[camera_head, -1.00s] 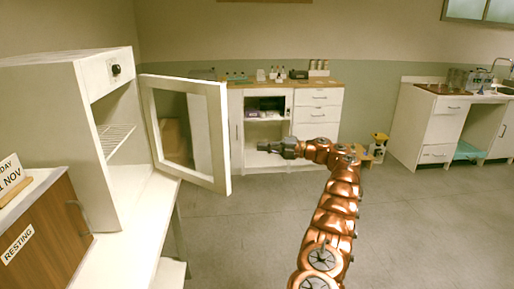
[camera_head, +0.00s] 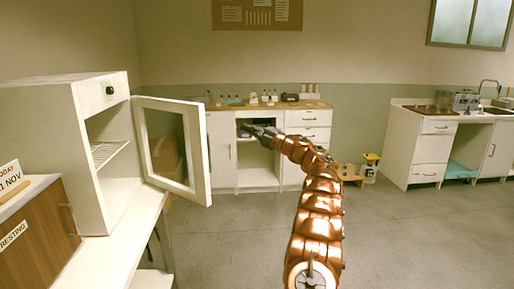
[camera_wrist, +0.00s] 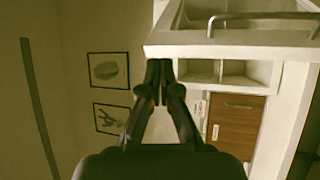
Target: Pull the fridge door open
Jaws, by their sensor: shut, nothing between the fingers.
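The fridge (camera_head: 100,92) is a white cabinet on the white counter at left in the head view, with a wire shelf inside. Its white-framed glass door (camera_head: 203,160) stands wide open, swung out to the right. My gripper (camera_head: 246,129) is shut and empty, in the air to the right of the door and apart from it in the picture. In the wrist view my gripper (camera_wrist: 159,64) shows closed fingers, with the white door frame (camera_wrist: 225,44) and its metal bar handle (camera_wrist: 265,17) at upper right. The fingers are not on the handle.
A wooden cabinet (camera_head: 38,235) with a calendar stands at the left front. White cabinets with a wooden top (camera_head: 305,104) holding bottles line the back wall. A sink unit (camera_head: 414,150) stands at right. A yellow-topped container (camera_head: 370,165) sits on the floor; the grey floor (camera_head: 420,245) is clear.

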